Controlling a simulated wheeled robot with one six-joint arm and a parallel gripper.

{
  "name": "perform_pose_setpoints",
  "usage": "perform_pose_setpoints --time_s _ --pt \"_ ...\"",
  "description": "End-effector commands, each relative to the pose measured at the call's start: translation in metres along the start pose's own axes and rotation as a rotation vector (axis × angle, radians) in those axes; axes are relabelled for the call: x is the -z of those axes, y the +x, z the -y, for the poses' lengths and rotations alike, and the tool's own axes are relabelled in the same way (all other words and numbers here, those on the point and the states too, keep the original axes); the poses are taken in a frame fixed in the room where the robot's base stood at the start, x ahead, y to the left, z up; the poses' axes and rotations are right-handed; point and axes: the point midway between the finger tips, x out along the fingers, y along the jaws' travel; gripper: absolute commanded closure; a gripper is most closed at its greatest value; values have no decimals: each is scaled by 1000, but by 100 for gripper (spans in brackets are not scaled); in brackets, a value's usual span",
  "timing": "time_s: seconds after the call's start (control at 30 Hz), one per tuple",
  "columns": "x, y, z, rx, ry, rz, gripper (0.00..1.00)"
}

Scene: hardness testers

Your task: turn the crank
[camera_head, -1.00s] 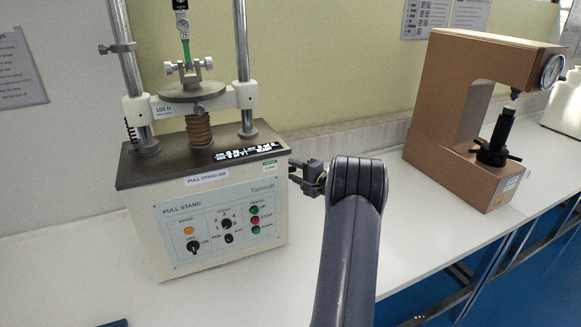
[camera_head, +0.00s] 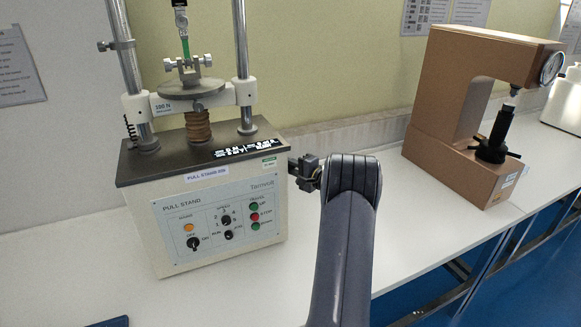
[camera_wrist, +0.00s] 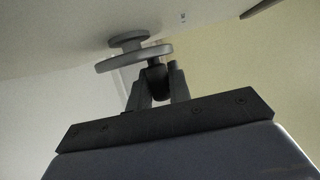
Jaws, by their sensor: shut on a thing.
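The crank shows in the wrist view as a grey flat arm (camera_wrist: 133,58) with a round hub (camera_wrist: 128,38) above it and a dark handle (camera_wrist: 155,74) below its right end. My gripper (camera_wrist: 160,82) is shut on that handle, one finger on each side. In the head view my gripper (camera_head: 303,171) is at the right side of the pull stand (camera_head: 215,225), close to its upper right edge. The crank cannot be made out there. My gripper and arm are in front of that spot.
A brown hardness tester (camera_head: 440,130) with a dial stands on the white bench (camera_head: 400,240) to the right. A white container (camera_head: 566,105) is at the far right. The bench between the two machines is clear.

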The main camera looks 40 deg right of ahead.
Motion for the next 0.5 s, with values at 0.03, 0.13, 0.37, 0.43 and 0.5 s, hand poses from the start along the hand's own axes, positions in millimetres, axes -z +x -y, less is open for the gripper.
perform_pose_setpoints --time_s 0.03,0.13,0.37,0.43,0.5 --pt "0 0 0 -1 0 0 100" --pt "0 0 0 -5 1 0 100" --pt "0 1 4 -63 23 0 100" --pt "1 2 6 -99 37 1 100" --pt "1 3 8 -143 55 0 100"
